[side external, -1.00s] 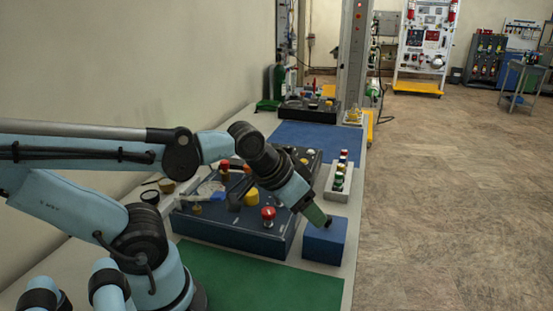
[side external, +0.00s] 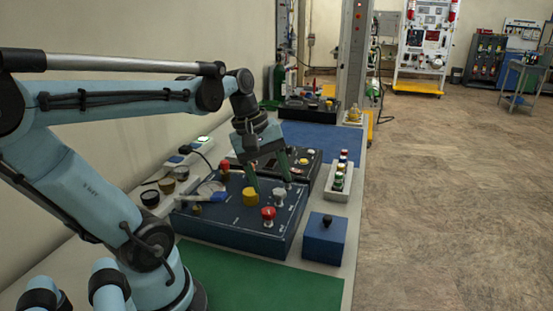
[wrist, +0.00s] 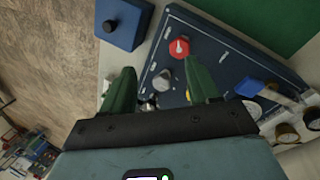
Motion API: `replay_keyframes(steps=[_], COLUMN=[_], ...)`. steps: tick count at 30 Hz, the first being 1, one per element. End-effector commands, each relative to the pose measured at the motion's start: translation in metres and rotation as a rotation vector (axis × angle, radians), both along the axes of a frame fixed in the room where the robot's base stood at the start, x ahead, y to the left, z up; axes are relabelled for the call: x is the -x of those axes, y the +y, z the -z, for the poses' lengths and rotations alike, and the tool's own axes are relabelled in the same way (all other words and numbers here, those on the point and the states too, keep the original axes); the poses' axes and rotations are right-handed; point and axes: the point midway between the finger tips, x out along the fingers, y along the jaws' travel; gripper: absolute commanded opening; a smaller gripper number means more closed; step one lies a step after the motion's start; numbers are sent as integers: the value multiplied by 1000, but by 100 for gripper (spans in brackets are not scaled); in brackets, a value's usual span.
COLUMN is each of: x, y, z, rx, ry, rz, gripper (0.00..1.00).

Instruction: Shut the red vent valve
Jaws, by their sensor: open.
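A red knob (side external: 268,213) with a pale stem stands at the near right of the dark blue panel (side external: 228,228). In the wrist view it is a red hexagonal knob (wrist: 180,47) with a white mark. A second red knob (side external: 225,168) stands at the panel's far left; no readable label shows which is the vent valve. My gripper (side external: 271,188) points down above the panel, its green fingers apart and empty, behind the near red knob. In the wrist view the fingertips (wrist: 160,68) lie just below that knob, with the right finger close beside it in the picture.
A silver knob (side external: 280,196) and a yellow knob (side external: 250,197) stand near my fingers. A blue box (side external: 323,247) with a black knob sits right of the panel. A pale tray (side external: 338,183) holds several coloured pieces. The green mat (side external: 260,279) in front is clear.

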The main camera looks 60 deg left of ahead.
Motion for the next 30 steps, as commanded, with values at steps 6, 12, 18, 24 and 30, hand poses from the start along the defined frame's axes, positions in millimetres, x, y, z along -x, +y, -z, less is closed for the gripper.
replay_keyframes(steps=[6, 12, 18, 24, 30], x=[20, 28, 25, 20, 15], y=[38, 47, 42, 32, 22], z=[-23, -31, -17, 10, 37], rx=[273, 369, 373, 371, 370], ry=[163, 226, 229, 227, 227], rz=[-512, -679, -685, -683, -682], gripper=[60, 60, 60, 60, 60])
